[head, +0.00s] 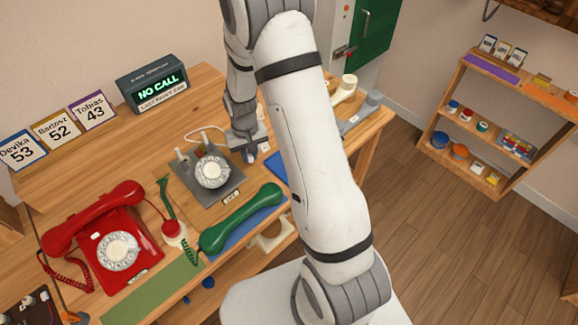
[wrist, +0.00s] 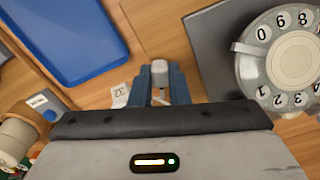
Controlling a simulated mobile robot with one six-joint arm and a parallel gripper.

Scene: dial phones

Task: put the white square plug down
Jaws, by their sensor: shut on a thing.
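My gripper (head: 246,152) is low over the wooden table, just right of the grey dial phone base (head: 212,172). In the wrist view its two blue-grey fingers (wrist: 161,84) are shut on a small pale block, which I take to be the white square plug (wrist: 160,70). Only the plug's end shows between the fingers; the rest is hidden. In the head view the arm and fingers hide the plug, and I cannot tell whether it touches the table. The phone's dial (wrist: 293,58) shows at the right of the wrist view.
A blue tray (wrist: 70,40) lies left of the gripper in the wrist view, with a small white tag (wrist: 120,95) near it. A green handset (head: 240,220) and a red phone (head: 105,235) are nearer the front.

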